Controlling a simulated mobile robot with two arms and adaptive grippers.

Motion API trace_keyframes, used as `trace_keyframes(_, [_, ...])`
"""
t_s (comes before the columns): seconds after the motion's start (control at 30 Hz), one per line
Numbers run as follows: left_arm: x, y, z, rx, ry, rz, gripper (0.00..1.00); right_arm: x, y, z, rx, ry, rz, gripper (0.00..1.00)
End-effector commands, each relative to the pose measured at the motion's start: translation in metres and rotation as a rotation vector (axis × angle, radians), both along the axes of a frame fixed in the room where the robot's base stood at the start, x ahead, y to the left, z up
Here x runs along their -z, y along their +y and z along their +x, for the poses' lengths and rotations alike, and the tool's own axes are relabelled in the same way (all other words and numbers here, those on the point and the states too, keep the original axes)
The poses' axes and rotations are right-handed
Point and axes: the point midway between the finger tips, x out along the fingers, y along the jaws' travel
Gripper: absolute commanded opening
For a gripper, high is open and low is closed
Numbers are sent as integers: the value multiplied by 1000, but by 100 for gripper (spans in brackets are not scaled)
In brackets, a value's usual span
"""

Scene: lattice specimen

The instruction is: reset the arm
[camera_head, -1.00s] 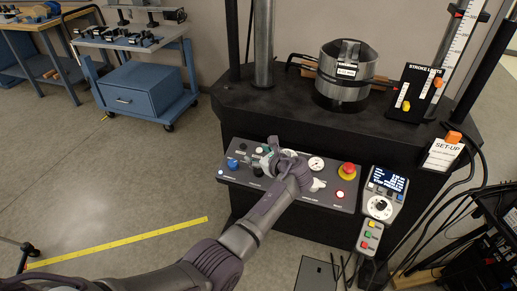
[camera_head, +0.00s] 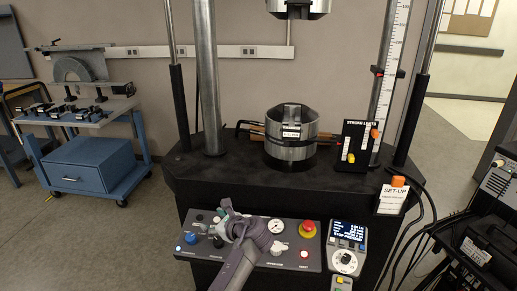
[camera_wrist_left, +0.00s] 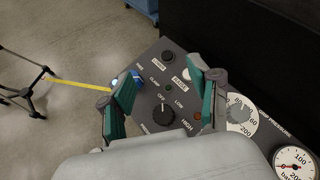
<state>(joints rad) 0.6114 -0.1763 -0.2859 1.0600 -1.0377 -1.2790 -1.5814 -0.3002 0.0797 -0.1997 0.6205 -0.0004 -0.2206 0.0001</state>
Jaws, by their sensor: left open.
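My left arm reaches up from the bottom of the head view. Its left gripper (camera_head: 232,222) is over the left-middle part of the dark control panel (camera_head: 207,262). In the left wrist view the gripper (camera_wrist_left: 162,95) has its two green-padded fingers spread apart with nothing between the pads. A black selector knob (camera_wrist_left: 163,113) marked OFF, LOW and HIGH shows below and between the fingers. I cannot tell whether the fingers touch the panel. The arm and gripper hide part of the panel in the head view. My right gripper is not in view.
A red emergency stop button (camera_head: 307,229), a gauge (camera_head: 276,226) and a control pendant (camera_head: 345,245) are right of the gripper. The black test frame with a metal cylinder (camera_head: 291,125) stands behind. A blue cart (camera_head: 95,168) stands left. Cables hang at right.

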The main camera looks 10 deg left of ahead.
Motion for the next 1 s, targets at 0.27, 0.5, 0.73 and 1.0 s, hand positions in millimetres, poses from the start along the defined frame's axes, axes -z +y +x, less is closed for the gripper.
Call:
trace_keyframes(0.27, [97, 29, -119, -351, -172, -558, 62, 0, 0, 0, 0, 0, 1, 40])
trace_keyframes(0.5, [132, 35, -261, -821, -351, -1081, 62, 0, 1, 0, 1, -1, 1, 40])
trace_keyframes(0.73, [119, 27, -338, -1100, -413, -1318, 62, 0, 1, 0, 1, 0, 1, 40])
trace_keyframes(1.0, [95, 15, -395, -1316, -433, -1465, 62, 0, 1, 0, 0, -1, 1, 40])
